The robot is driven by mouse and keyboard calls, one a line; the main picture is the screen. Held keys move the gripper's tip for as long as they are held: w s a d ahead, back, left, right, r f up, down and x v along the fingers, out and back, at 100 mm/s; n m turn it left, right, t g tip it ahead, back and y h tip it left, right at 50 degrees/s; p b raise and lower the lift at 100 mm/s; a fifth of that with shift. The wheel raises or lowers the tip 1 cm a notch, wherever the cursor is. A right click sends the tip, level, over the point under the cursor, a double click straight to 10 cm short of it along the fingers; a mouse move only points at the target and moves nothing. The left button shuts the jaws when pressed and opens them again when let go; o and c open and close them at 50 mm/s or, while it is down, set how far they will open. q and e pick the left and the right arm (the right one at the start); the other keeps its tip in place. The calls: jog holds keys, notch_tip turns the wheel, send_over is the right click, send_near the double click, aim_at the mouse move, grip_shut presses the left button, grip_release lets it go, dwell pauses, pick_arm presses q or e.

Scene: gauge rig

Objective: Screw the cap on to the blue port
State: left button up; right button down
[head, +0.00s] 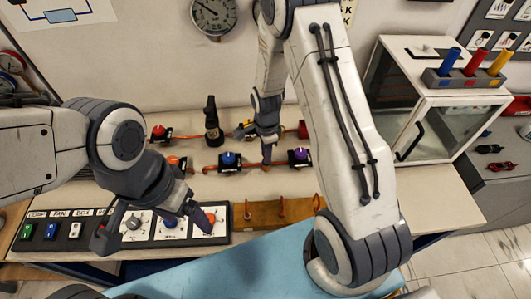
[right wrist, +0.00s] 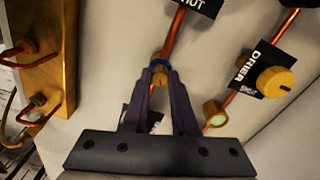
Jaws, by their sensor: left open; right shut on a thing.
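In the right wrist view, my right gripper (right wrist: 160,80) is shut on a small brass-coloured cap (right wrist: 160,76) between its fingertips. The blue ring of the blue port (right wrist: 158,62) shows right at the cap, just beyond the fingertips. I cannot tell whether the cap touches the port or is threaded on it. My left gripper (head: 152,222) is open and empty over the switch panel.
Another brass port (right wrist: 215,113) stands right of the fingers, near a yellow knob (right wrist: 276,82) labelled DRIER. Blue (head: 229,159) and purple (head: 300,154) knobs flank my right gripper. The switch panel (head: 75,230) lies below my left gripper. A glass-fronted cabinet (head: 440,125) stands right.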

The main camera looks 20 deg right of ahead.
jog(key=m, duration=0.4)
jog(key=shift+s+d+f, duration=0.1)
jog(key=shift+s, duration=0.15)
jog(key=shift+m, duration=0.4)
jog(key=shift+m, duration=1.1)
jog(key=c, duration=0.9)
grip_release()
jog(key=shift+o, duration=0.2)
jog(key=o, duration=0.6)
jog(key=shift+w, duration=0.1)
jog(key=shift+c, duration=0.2)
jog(key=shift+w, duration=0.1)
